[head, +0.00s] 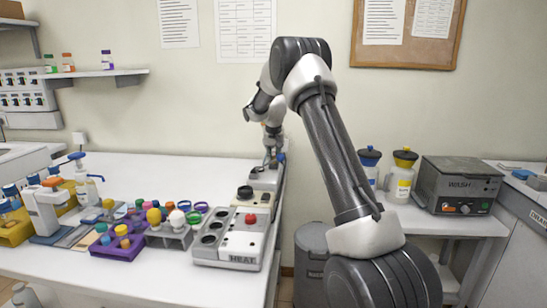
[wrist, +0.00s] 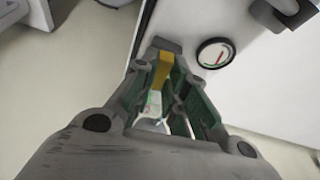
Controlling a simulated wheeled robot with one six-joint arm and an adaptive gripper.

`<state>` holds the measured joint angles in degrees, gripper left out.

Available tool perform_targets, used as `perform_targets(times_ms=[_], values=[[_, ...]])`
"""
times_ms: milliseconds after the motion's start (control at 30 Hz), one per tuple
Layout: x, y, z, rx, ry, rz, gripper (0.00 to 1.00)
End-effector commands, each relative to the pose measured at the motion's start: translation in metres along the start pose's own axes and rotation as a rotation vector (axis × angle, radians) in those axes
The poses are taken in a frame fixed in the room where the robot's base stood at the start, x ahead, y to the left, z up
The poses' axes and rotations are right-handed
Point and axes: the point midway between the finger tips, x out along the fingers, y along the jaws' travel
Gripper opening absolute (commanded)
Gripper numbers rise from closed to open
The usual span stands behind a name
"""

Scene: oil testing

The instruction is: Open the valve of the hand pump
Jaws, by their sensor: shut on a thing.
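The hand pump appears to be the grey-white unit (head: 266,178) at the far right edge of the bench in the head view. In the wrist view a round pressure gauge (wrist: 215,53) with a red needle sits on a white surface beside my gripper. My gripper (head: 272,152) reaches down over the unit in the head view. In the wrist view my gripper (wrist: 170,72) is shut on a small yellow piece (wrist: 165,70), which looks like the valve handle. The fingers hide part of it, so its exact turn is unclear.
A heating block (head: 241,243) with a red knob stands nearer on the bench. Racks with coloured stoppers (head: 118,242) are to its left. A side table (head: 452,222) with a grey device (head: 458,183) and two capped jars stands right. The back middle of the bench is clear.

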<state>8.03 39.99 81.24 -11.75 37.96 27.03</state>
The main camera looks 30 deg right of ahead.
Motion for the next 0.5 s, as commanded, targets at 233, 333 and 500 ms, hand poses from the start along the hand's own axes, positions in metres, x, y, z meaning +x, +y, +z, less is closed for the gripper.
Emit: perform_targets(times_ms=[233,333,500], values=[[0.0006,0.0030,0.0001,-0.184,-0.001,-0.078,0.00],[0.0005,0.0037,-0.0003,-0.272,-0.001,-0.115,0.00],[0.0007,0.0049,-0.0008,-0.420,-0.001,-0.178,0.00]])
